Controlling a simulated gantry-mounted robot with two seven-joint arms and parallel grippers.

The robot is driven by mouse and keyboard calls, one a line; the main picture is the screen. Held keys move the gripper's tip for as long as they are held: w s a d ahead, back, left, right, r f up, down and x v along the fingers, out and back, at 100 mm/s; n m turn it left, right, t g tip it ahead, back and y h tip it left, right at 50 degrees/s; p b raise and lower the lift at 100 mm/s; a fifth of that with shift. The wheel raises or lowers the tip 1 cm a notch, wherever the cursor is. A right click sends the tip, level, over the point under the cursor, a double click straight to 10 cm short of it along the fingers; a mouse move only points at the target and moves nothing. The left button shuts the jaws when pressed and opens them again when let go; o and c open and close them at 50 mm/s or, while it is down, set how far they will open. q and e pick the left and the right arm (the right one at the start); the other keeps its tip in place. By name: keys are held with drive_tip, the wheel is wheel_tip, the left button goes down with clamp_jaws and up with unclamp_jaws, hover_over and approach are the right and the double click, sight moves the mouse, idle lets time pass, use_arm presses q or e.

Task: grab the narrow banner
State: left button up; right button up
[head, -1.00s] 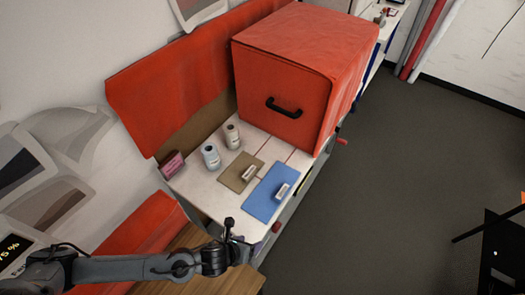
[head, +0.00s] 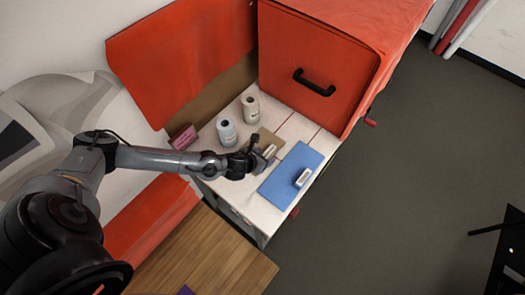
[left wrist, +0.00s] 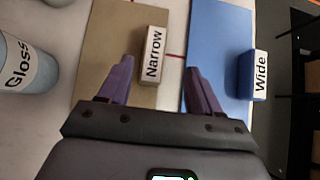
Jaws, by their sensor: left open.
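The tan sheet (left wrist: 112,35) also shows in the left wrist view. My left gripper (head: 265,159) is over the near end of the tan sheet and hides part of it in the head view. In the left wrist view its two purple fingers (left wrist: 159,65) are open and apart, with the "Narrow" block ahead between their tips. I cannot tell its height above the block. My right gripper is not in view.
A blue sheet (head: 285,185) with a block labelled "Wide" (left wrist: 259,75) lies to the right. A "Gloss" roll (head: 226,132) and another roll (head: 250,109) stand to the left. A pink box (head: 183,137) is at the table's left edge. A big red case (head: 318,75) stands behind.

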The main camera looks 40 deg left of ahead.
sight(269, 152)
use_arm(q)
drive_tip(key=shift+w+f, duration=0.4)
drive_tip(key=shift+w, duration=0.05)
drive_tip(key=shift+w+a+f, duration=0.3)
drive_tip(key=shift+w+f, duration=0.2)
drive_tip(key=shift+p+x, duration=0.4)
drive_tip(key=shift+x, duration=1.55)
drive_tip(key=shift+s+a, duration=0.1)
drive_tip(key=shift+a, duration=0.1)
drive_tip(key=c, duration=1.1)
drive_tip(key=shift+r, duration=0.15)
